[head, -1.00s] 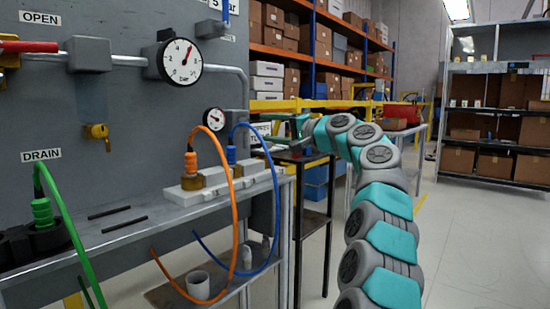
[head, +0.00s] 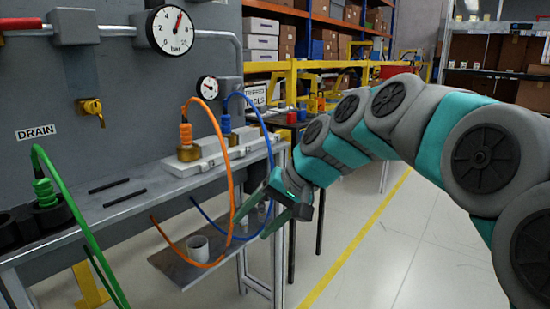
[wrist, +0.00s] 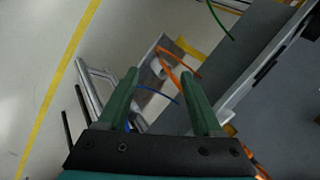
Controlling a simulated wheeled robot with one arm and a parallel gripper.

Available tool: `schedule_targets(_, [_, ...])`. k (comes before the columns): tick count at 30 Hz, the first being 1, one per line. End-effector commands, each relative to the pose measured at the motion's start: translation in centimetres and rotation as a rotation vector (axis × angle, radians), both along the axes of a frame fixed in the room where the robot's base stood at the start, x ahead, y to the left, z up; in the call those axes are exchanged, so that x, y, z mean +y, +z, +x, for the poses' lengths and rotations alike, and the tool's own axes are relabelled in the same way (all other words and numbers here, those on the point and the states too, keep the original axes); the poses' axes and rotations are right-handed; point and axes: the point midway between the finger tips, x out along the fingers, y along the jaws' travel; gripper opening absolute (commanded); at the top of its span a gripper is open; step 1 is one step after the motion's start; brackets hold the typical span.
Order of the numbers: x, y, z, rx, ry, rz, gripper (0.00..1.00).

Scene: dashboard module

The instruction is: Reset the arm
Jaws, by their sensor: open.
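My gripper (head: 250,217) is open and empty in the head view, in front of the right end of the metal bench (head: 125,210). Its two green fingers point down and left, with the orange hose (head: 232,190) close by in the picture. The wrist view shows the spread fingers (wrist: 160,95) with nothing between them but the background. There the orange hose (wrist: 180,62) and the blue hose (wrist: 158,93) show beyond the fingers. My arm stretches in from the right, bent downward at the wrist.
A grey cup (head: 198,247) stands on the lower shelf (head: 172,268). A green hose (head: 70,200) hangs at the left. The wall panel carries a pressure gauge (head: 175,30) and a yellow tap (head: 92,108). The floor (head: 385,255) on the right is clear, with a yellow line.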

Motion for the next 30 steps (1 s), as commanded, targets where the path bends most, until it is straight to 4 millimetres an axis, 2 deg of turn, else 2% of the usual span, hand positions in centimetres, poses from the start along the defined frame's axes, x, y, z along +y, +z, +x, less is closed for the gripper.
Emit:
schedule_targets(1, [-1.1, -1.2, -2.3, 0.021, 0.009, -0.053, 0.67])
schedule_targets(5, [-4.5, -5.3, -7.9, 0.077, 0.034, -0.201, 0.67])
schedule_targets(12, [-12.0, -12.0, -19.1, 0.209, 0.063, -0.455, 0.67])
schedule_targets(15, [-14.8, -14.1, -23.3, 0.269, 0.069, -0.533, 0.67])
schedule_targets(18, [-16.9, -15.6, -26.5, 0.314, 0.072, -0.591, 0.67])
schedule_targets(21, [-18.1, -16.5, -28.6, 0.347, 0.076, -0.622, 0.67])
schedule_targets(23, [-18.5, -16.7, -29.2, 0.356, 0.076, -0.633, 0.67])
schedule_targets(30, [-18.7, -16.9, -29.5, 0.360, 0.077, -0.639, 0.67])
